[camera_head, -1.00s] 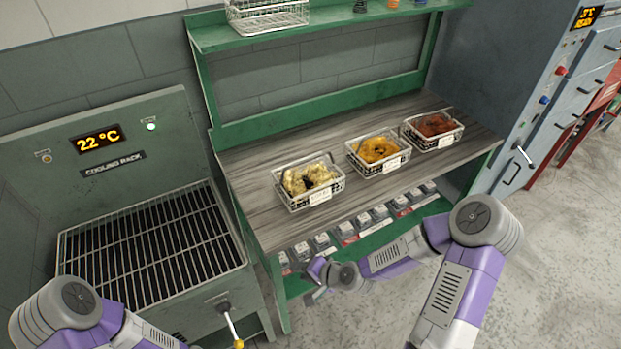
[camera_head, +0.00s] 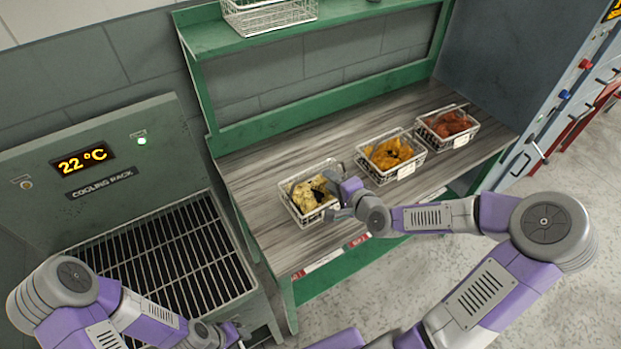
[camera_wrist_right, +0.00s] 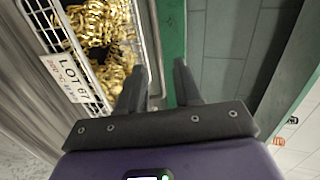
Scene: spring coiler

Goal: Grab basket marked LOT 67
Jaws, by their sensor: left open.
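The basket marked LOT 67 (camera_wrist_right: 92,108) is a white wire basket of shiny gold coils. Its label (camera_wrist_right: 62,72) reads clearly in the right wrist view. In the head view the leftmost basket (camera_head: 291,207), with pale gold coils, stands on the bench. My right gripper (camera_head: 343,190) is at that basket's right side. In the right wrist view its fingers (camera_wrist_right: 160,75) are apart, with the basket's side rim close to or between them; whether they touch it I cannot tell. My left gripper (camera_head: 235,338) is low at the bottom, in front of the cooling rack.
Baskets of orange coils (camera_head: 412,160) and red-orange coils (camera_head: 470,136) stand to the right on the bench (camera_head: 250,180). Another wire basket (camera_head: 230,20) is on the upper shelf. The cooling rack (camera_head: 150,265) at left is empty and reads 22 °C.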

